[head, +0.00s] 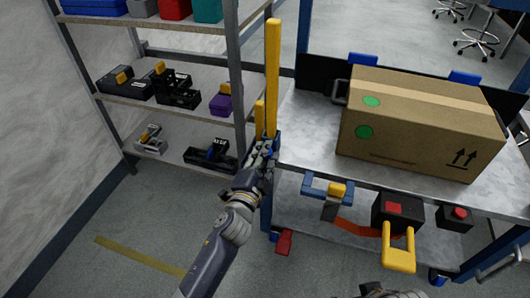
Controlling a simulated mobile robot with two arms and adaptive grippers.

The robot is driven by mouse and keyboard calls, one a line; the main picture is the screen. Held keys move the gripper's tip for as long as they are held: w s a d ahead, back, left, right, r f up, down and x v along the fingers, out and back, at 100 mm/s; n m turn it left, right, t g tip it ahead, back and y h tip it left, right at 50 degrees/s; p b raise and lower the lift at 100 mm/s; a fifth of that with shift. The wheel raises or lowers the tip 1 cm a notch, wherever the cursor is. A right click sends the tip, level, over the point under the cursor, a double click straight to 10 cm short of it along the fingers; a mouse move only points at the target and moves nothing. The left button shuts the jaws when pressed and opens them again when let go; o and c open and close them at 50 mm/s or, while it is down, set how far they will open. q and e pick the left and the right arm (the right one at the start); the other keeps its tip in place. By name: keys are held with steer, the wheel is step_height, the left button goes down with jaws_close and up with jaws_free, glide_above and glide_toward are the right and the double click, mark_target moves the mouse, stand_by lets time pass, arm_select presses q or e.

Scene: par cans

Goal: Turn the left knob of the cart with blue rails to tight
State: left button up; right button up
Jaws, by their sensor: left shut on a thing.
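The cart with blue rails has a grey metal top (308,130) and stands at the right. A tall yellow post (273,75) rises at its left edge, with a shorter yellow piece beside it. My left gripper (265,150) is at the cart's left side, at the foot of the yellow post. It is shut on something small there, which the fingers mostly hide. It sits where a left knob would be, but I cannot make out the knob's shape or its setting.
A cardboard box (420,135) stands on the cart. Below the front edge are a blue handle (325,189), a black box with a red button (396,212) and a yellow loop (398,252). A shelf rack (175,105) with tools stands close at the left. Floor is clear at lower left.

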arm_select(q)
steer(key=m, duration=0.5)
steer(key=shift+m+p, duration=0.3)
steer(key=m, duration=0.4)
steer(key=shift+p, duration=0.35)
steer(key=m, duration=0.3)
steer(key=shift+p, duration=0.3)
steer(key=m+p, duration=0.3)
steer(key=m, duration=0.7)
steer(key=shift+m+p, duration=0.5)
steer(key=shift+m, duration=0.3)
arm_select(e)
step_height(320, 180, down, 15)
steer(key=g, duration=0.1)
steer(key=shift+a+f, duration=0.15)
steer(key=shift+a, duration=0.05)
steer(key=shift+w, duration=0.1)
arm_select(q)
steer(key=o, duration=1.1)
